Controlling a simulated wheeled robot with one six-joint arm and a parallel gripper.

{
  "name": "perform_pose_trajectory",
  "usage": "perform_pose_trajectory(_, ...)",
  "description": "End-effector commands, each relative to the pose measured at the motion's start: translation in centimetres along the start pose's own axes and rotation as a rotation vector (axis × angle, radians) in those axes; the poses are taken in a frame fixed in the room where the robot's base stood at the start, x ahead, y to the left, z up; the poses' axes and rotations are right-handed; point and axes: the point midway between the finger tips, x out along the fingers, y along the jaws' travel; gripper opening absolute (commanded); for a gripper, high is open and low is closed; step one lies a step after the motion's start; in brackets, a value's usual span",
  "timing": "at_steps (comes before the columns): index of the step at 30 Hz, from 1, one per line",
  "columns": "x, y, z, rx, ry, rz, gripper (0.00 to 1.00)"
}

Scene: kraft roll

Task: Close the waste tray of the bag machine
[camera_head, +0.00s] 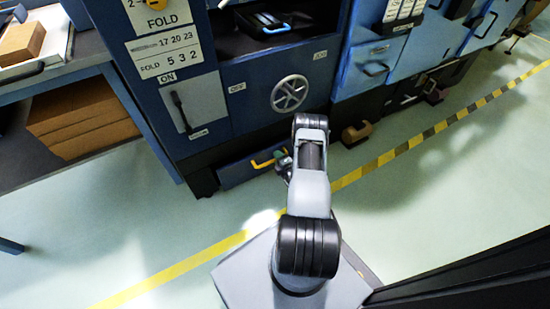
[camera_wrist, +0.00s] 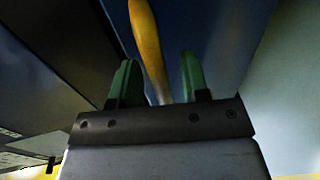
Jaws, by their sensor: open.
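The waste tray (camera_head: 238,172) is a low blue drawer at the foot of the bag machine (camera_head: 250,110). Its front appears to stand out a little from the machine; how far is hard to tell. It has a yellow handle (camera_head: 263,163). My gripper (camera_head: 284,160) is low by the right end of the handle in the head view, partly hidden by my arm. In the wrist view my gripper (camera_wrist: 159,65) is open, its green fingers on either side of the yellow handle (camera_wrist: 149,45). Whether either finger touches the handle I cannot tell.
A handwheel (camera_head: 289,94) and a grey ON/OFF lever panel (camera_head: 196,105) sit above the tray. A brown block (camera_head: 357,133) is on the floor to the right. A shelf with brown stacks (camera_head: 80,118) stands left. The floor in front is clear, with a striped line (camera_head: 400,152).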

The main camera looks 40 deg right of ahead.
Motion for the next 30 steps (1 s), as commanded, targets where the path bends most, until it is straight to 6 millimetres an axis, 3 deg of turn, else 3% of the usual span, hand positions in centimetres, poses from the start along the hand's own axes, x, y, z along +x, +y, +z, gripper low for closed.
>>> perform_pose_trajectory(10,0.29,0.03,-0.47,-0.002,0.010,0.000,0.42)
perform_pose_trajectory(23,0.20,0.01,-0.27,-0.001,0.006,0.000,0.01)
perform_pose_trajectory(30,0.18,0.01,-0.18,-0.001,0.004,0.000,0.00)
